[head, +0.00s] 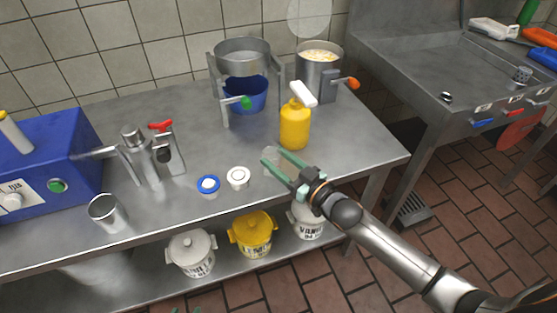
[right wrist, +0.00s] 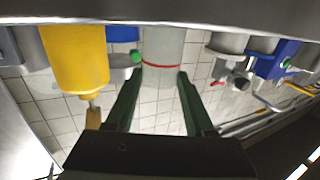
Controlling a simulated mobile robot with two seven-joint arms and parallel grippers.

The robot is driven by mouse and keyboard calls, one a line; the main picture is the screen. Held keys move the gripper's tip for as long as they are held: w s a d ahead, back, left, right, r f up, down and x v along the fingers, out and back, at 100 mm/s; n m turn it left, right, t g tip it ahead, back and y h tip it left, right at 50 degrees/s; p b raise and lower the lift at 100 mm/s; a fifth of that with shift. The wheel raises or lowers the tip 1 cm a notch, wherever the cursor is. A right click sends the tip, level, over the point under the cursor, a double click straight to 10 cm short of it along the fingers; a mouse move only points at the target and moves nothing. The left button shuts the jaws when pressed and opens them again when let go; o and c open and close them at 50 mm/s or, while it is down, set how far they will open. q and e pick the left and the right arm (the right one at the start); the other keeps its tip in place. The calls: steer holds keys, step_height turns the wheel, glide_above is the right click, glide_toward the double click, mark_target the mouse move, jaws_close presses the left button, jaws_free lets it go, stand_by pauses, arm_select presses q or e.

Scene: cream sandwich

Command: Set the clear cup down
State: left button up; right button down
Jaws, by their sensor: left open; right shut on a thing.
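The clear cup (head: 271,158) is faint and see-through at the front right of the steel counter, left of the yellow bottle. My right gripper (head: 281,170) is shut on it, with green fingers on either side. In the right wrist view, the picture is upside down and the cup (right wrist: 163,50) stands between the fingertips, with a red line around it. Its base end meets the counter edge in that view; I cannot tell whether it touches the surface. My left gripper (head: 187,311) shows only as green fingertips at the bottom edge, open and apart from everything.
A yellow bottle (head: 295,126) stands behind the cup. A white-lidded jar (head: 238,177) and a blue-rimmed jar (head: 208,185) stand to its left, with a metal cup (head: 107,212) farther left. A pot stand (head: 225,103) is behind. Bare counter lies between the jars and the stand.

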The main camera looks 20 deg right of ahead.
steer(key=shift+f, duration=0.15)
steer(key=shift+c, duration=1.3)
jaws_free()
steer(key=shift+s+d, duration=0.1)
steer(key=shift+s, duration=0.1)
steer(key=p+v, duration=0.1)
steer(key=v, duration=1)
steer(key=s+a+f+m+g+h, duration=0.1)
steer(key=s+a+f+g+h, duration=0.1)
steer(key=s+f, duration=0.4)
steer(key=s+a+f+m+g+h, duration=0.1)
steer(key=s+a+f+g+h, duration=0.1)
steer(key=s+a+f+g, duration=0.3)
step_height(320, 180, down, 5)
steer(key=s, duration=0.2)
steer(key=shift+s+a+r, duration=0.2)
steer(key=shift+s+a, duration=0.1)
steer(key=shift+s, duration=0.05)
